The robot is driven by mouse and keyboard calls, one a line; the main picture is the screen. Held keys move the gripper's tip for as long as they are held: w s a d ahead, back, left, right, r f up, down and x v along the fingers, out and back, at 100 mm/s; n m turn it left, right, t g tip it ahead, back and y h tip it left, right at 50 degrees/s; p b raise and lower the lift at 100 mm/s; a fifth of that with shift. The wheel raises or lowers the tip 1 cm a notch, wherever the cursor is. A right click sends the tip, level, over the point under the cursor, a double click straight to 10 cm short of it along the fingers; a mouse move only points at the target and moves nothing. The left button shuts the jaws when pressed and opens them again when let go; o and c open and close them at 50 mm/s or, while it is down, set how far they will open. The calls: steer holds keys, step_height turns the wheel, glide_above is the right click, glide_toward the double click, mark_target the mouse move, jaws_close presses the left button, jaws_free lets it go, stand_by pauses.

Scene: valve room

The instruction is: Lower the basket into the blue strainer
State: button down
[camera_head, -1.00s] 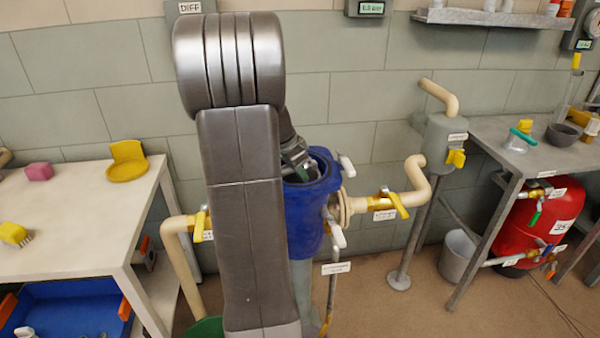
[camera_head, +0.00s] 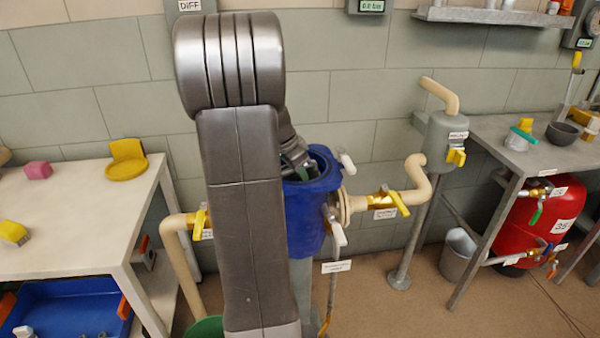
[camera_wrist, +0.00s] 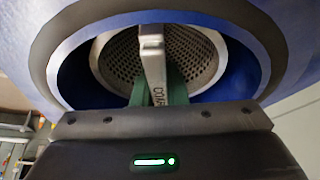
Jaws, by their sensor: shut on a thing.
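The blue strainer (camera_head: 308,215) stands upright with its round mouth open, partly hidden behind my arm in the head view. My gripper (camera_head: 300,172) is at the strainer's mouth, pointing down. In the wrist view my gripper (camera_wrist: 158,92) is shut on the pale handle of the basket, with green pads on either side of it. The perforated metal basket (camera_wrist: 203,62) shows within the ring of the strainer's rim (camera_wrist: 262,45). How deep it sits, and whether it touches the wall, I cannot tell. In the head view the basket is hidden.
Pipes with yellow-handled valves (camera_head: 396,202) join the strainer at both sides. A white-topped bench (camera_head: 75,215) stands left and a grey bench (camera_head: 510,150) right. A grey pot on a post (camera_head: 445,140) and a grey bucket (camera_head: 458,255) are to the right.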

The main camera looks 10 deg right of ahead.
stand_by(0.4)
steer(key=c, duration=1)
jaws_free()
steer(key=shift+o, duration=0.2)
steer(key=shift+r+p, duration=2.4)
steer(key=shift+r, duration=1.1)
steer(key=shift+r, duration=0.1)
steer(key=p+v, duration=0.1)
steer(key=v, duration=1.2)
steer(key=shift+a+r+p, duration=0.2)
steer(key=shift+a+p, duration=0.05)
steer(key=shift+p, duration=0.1)
